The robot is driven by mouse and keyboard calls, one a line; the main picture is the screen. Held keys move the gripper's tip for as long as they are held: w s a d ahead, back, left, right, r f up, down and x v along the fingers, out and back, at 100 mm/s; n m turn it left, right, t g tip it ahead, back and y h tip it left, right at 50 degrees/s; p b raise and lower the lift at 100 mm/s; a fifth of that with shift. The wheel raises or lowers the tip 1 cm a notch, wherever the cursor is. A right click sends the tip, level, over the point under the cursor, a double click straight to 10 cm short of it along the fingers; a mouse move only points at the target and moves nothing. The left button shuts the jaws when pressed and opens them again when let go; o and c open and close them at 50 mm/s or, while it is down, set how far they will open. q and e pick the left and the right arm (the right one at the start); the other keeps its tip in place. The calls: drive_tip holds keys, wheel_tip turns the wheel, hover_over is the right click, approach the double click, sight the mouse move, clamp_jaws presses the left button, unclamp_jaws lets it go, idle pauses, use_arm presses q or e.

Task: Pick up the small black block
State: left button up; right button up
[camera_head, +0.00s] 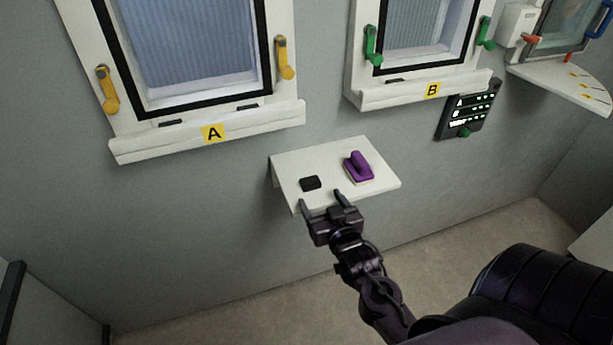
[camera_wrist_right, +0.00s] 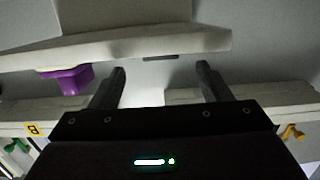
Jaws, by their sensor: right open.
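The small black block (camera_head: 310,183) lies on a white wall shelf (camera_head: 375,182), near its left front part. My right gripper (camera_head: 321,198) is open and empty at the shelf's front edge. Its two fingers point toward the block, and the fingertips appear just short of it. In the right wrist view, which looks upside down, the block (camera_wrist_right: 160,57) shows as a thin dark strip at the shelf edge (camera_wrist_right: 110,48), beyond the gap between the open fingers (camera_wrist_right: 160,68). My left gripper is not in view.
Window A (camera_head: 213,133) and window B (camera_head: 432,90) have sills above the shelf. A dark panel (camera_head: 468,108) hangs on the wall at right.

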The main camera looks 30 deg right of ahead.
sight(312, 183)
drive_tip(key=shift+x, duration=1.1)
drive_tip(key=shift+w+d, duration=0.1)
drive_tip(key=shift+w, duration=0.2)
drive_tip(key=shift+w+r+p, duration=0.15)
drive_tip(key=shift+w+p, duration=0.1)
drive_tip(key=shift+p, duration=0.05)
drive_tip(key=x, duration=0.3)
drive_tip(key=shift+w+p, duration=0.4)
drive_tip(key=shift+w+d, duration=0.15)
drive_tip(key=shift+w, duration=0.35)
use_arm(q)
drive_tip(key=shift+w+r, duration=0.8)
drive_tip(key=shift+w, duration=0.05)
use_arm(e)
drive_tip(key=c, duration=1.1)
